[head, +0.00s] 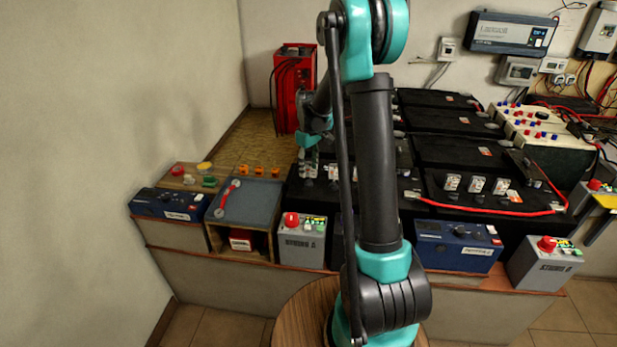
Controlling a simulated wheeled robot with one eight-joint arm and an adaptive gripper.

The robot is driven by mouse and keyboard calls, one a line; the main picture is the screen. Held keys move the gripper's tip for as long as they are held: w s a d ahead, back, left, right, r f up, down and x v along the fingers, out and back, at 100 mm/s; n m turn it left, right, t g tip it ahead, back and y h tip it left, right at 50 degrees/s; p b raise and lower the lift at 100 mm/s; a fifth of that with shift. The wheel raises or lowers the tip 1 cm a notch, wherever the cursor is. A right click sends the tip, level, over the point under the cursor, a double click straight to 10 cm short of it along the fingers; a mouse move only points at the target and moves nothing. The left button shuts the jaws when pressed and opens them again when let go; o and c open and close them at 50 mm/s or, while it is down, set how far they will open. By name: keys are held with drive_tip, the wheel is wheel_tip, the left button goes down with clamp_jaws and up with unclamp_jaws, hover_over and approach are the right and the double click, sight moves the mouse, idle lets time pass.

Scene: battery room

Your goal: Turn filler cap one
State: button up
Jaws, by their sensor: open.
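My gripper (308,168) is at the end of the arm, left of the dark upper link. It points down over the front left black battery (325,198). It is open, with its fingertips close above or around small grey caps at the battery's left end. I cannot tell whether it touches one. Another grey cap (333,173) shows just right of the fingers. Which cap is number one cannot be read. Part of the battery top is hidden behind my arm.
A blue-grey tray with a red-handled tool (228,196) and several orange caps (259,171) lie left of the battery. A red charger (294,88) stands behind the gripper. A red cable (490,211) crosses the right battery.

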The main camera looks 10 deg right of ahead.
sight(309, 180)
drive_tip(key=shift+f, duration=2.3)
clamp_jaws()
